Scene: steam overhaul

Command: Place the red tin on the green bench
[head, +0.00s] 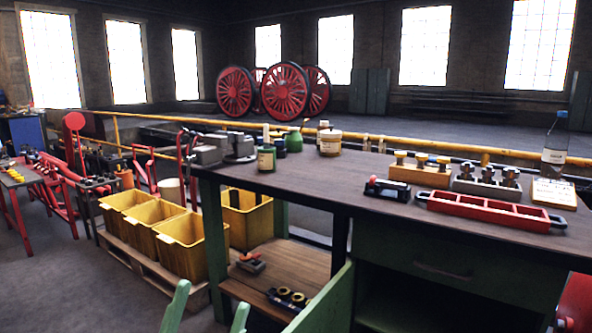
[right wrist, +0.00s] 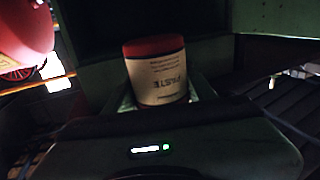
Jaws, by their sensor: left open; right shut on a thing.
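The green bench (head: 330,195), with a dark top and green frame, fills the right half of the head view. My left gripper (head: 212,296) shows as two spread green fingertips at the bottom of the head view, open and empty, in front of the bench's lower shelf. In the right wrist view, my right gripper (right wrist: 160,98) is shut on the red tin (right wrist: 158,76), which has a red lid and a cream label reading PASTE. The tin looks roughly upright. Its lower part is hidden by the gripper.
The bench top carries a red tray (head: 490,211), a wooden block with knobs (head: 418,174), a bottle (head: 555,145), jars (head: 330,142) and grey blocks (head: 238,146). Bare top lies around the middle. Yellow bins (head: 190,245) stand left. A red object (head: 578,302) is cut off bottom right.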

